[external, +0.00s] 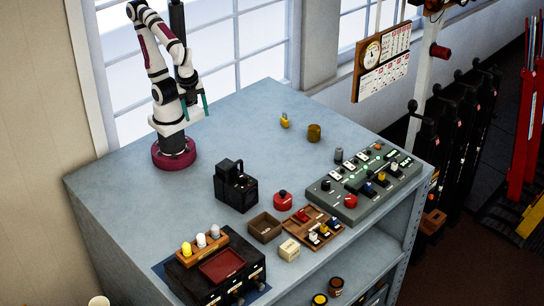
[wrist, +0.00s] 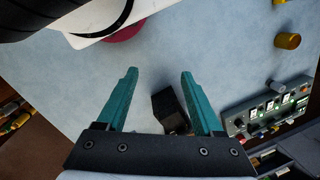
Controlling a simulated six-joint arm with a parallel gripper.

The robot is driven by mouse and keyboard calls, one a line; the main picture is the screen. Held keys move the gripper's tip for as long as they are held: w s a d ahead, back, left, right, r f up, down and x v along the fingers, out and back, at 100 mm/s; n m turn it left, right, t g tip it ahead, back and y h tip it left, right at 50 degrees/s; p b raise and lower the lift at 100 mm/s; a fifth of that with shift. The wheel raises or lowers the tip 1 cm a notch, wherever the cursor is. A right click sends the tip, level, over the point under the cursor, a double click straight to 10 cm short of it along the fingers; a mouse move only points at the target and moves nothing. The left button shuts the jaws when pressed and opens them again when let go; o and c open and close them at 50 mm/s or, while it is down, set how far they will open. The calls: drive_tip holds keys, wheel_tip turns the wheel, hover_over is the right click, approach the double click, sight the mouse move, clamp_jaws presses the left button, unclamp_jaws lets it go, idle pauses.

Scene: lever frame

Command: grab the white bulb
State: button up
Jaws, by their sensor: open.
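The white bulb (external: 201,240) stands upright in the middle of a small wooden rack (external: 204,252) at the front left of the table in the external view. A yellow bulb (external: 186,248) stands to its left and a grey bulb (external: 215,231) to its right. My gripper (external: 194,106) is open and empty, high above the back left of the table, far from the rack. In the wrist view my gripper (wrist: 159,72) shows two teal fingers spread apart over bare table. The bulbs cannot be made out in the wrist view.
The rack sits on a black drawer box with a red tray (external: 221,265). A black device (external: 236,187) stands mid-table. An empty wooden box (external: 264,228), a red button (external: 283,200) and a control panel (external: 365,182) lie to the right. The table's back middle is mostly clear.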

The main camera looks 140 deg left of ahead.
idle(0.3)
drive_tip(key=c, duration=0.4)
drive_tip(key=shift+o, duration=0.2)
drive_tip(key=w+d+r+n+t+h, duration=0.1)
drive_tip(key=w+d+r+t+h, duration=0.3)
drive_tip(key=w+d, duration=1.1)
drive_tip(key=w+d+n+t+h, duration=0.25)
drive_tip(key=w+d+t, duration=0.45)
drive_tip(key=w+d, duration=0.85)
drive_tip(key=n+t+y, duration=0.2)
drive_tip(key=n+y, duration=0.3)
drive_tip(key=y, duration=0.3)
approach(201, 239)
drive_tip(key=x, duration=0.6)
drive_tip(key=f+x, duration=0.1)
drive_tip(key=x, duration=0.2)
drive_tip(key=shift+a+f, duration=0.3)
drive_tip(key=shift+a, duration=0.1)
